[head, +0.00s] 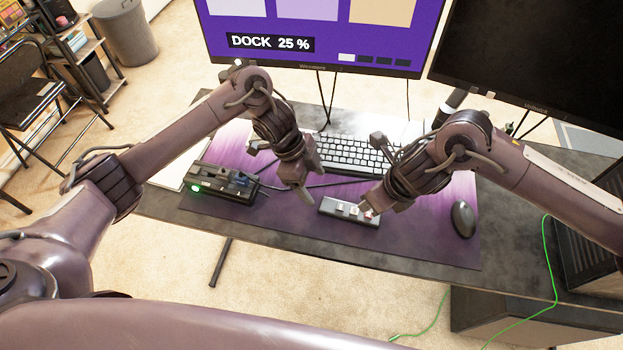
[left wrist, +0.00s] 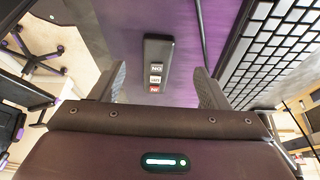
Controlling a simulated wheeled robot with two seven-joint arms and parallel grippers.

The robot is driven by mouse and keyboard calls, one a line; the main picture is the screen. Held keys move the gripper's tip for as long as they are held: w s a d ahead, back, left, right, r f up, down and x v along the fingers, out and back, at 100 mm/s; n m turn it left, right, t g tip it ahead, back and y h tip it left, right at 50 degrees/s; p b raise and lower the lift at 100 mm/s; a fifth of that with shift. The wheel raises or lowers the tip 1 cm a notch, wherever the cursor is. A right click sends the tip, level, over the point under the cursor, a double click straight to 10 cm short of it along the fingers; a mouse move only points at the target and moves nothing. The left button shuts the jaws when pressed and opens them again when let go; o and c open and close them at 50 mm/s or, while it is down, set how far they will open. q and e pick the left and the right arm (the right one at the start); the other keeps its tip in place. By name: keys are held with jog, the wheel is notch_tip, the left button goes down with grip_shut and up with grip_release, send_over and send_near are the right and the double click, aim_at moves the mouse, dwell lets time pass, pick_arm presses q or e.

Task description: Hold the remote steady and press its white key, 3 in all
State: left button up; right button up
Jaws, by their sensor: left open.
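The dark remote (head: 328,205) lies on the purple desk mat in front of the keyboard. Its pale keys show in the head view.
The lit monitor (head: 270,40) reads DOCK 25 %, with one pale bar beside several dark ones. A black box with a green light (head: 222,182) stands left on the mat (head: 300,235). The keyboard (head: 350,154) is behind, a mouse (head: 463,219) at right. The front mat is clear.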

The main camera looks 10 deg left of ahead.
aim_at(325, 204)
pick_arm(q)
jog(key=x, duration=0.7)
jog(key=shift+s+d+f, duration=0.1)
jog(key=shift+d+f, duration=0.05)
jog(key=shift+f, duration=0.2)
jog(key=c, duration=1.1)
pick_arm(e)
grip_shut()
dwell(0.7)
